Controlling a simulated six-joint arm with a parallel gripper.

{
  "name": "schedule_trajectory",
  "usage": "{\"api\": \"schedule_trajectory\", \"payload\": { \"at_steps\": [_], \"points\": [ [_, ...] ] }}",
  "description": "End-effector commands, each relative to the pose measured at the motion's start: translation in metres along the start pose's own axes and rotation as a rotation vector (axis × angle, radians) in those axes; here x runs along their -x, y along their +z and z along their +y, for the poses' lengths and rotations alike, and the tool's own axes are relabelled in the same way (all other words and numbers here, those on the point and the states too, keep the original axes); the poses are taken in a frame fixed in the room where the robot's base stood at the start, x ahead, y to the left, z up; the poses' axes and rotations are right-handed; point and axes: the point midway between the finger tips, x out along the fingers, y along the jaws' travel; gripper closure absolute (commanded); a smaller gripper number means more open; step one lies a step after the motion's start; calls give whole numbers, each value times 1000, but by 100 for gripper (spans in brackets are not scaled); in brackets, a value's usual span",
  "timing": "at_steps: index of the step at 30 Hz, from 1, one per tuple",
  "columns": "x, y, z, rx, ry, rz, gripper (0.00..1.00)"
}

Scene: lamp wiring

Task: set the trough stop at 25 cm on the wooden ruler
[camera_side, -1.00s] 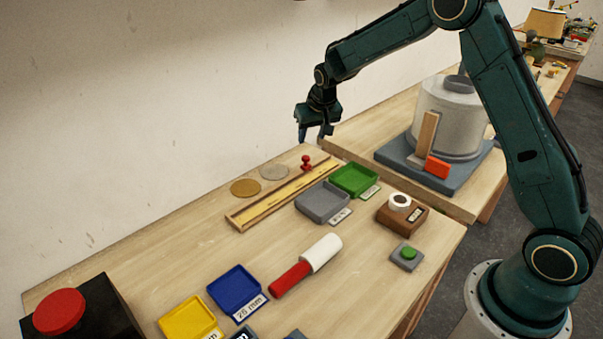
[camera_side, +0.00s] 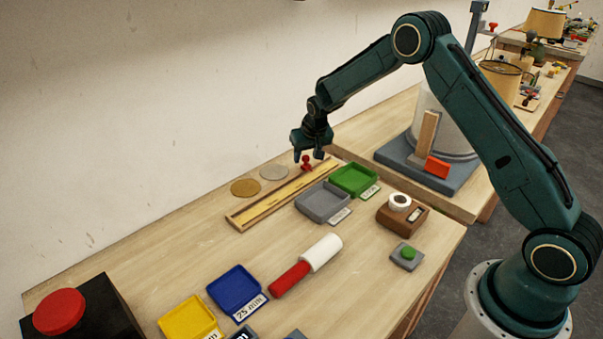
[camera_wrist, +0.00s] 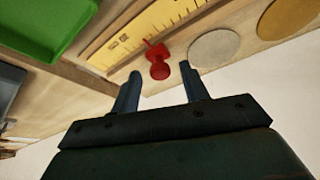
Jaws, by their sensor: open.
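The wooden ruler (camera_side: 270,201) lies in a long trough on the bench, and its yellow face with dark marks also shows in the wrist view (camera_wrist: 140,32). The trough stop (camera_side: 306,163) is a small red knob at the ruler's far right end; in the wrist view the red stop (camera_wrist: 159,64) sits at the ruler's edge. My gripper (camera_side: 308,158) is open and empty, just above and around the stop's far end. In the wrist view its two fingers (camera_wrist: 160,72) point toward the stop, one on each side, with visible gaps. The ruler's numbers are too small to read.
Green (camera_side: 353,180) and grey (camera_side: 322,203) trays stand right of the ruler. Two flat discs, gold (camera_side: 245,187) and grey (camera_side: 274,172), lie on its left. A red-and-white cylinder (camera_side: 307,264) and a blue tray (camera_side: 237,289) are nearer. The wall is close behind.

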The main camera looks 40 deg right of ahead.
Motion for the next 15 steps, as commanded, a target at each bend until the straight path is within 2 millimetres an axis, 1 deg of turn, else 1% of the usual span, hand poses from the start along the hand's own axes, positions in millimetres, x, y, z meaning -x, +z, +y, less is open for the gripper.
{"api": "schedule_trajectory", "payload": {
  "at_steps": [5,6,8,12,13,15],
  "points": [
    [0,0,0,0,0,0,55],
    [0,0,0,0,0,0,59],
    [0,0,0,0,0,0,71],
    [0,0,0,0,0,0,98],
    [0,0,0,0,0,0,100],
    [0,0,0,0,0,0,100]
  ]
}}
